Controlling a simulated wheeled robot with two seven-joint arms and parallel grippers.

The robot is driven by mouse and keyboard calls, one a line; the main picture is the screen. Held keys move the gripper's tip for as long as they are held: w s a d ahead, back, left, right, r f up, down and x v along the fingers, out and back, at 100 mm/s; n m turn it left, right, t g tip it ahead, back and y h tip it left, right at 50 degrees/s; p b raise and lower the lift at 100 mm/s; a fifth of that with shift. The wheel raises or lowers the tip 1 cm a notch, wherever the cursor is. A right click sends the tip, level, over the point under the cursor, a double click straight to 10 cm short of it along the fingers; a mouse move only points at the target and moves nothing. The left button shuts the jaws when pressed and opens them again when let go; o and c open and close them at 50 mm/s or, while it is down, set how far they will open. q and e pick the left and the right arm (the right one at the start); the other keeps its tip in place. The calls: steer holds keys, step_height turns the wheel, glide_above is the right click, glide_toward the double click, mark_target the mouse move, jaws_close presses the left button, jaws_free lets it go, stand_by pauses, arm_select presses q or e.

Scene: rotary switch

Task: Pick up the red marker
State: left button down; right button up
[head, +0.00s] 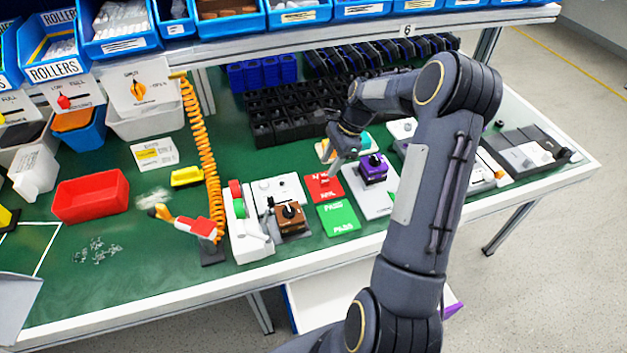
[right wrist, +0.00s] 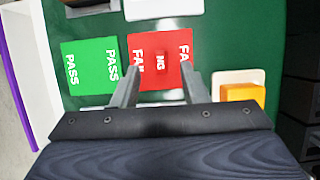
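The red marker (right wrist: 161,63) is a small red block with white letters. In the right wrist view it sits on the red FAIL card (right wrist: 146,78), between the two fingertips. The FAIL card also shows in the head view (head: 325,190), beside the green PASS card (head: 338,217). My right gripper (right wrist: 160,75) is open, with its fingers apart on either side of the marker and nothing held. In the head view the right gripper (head: 337,155) hangs just behind the FAIL card. I cannot tell its exact height above the marker. My left gripper is not in view.
A purple switch (head: 374,168) stands right of the cards and a brown switch (head: 290,215) left of them. An orange button (right wrist: 242,92) on a white base is near the right finger. A black divided tray (head: 285,115) lies behind. A red bin (head: 92,195) is at left.

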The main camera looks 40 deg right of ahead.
mark_target(325, 174)
steer(key=x, duration=0.2)
steer(key=p+x, duration=0.1)
steer(key=x, duration=0.2)
steer(key=shift+d+f, duration=0.15)
steer(key=shift+f, duration=0.2)
jaws_close()
steer(key=shift+r, duration=0.1)
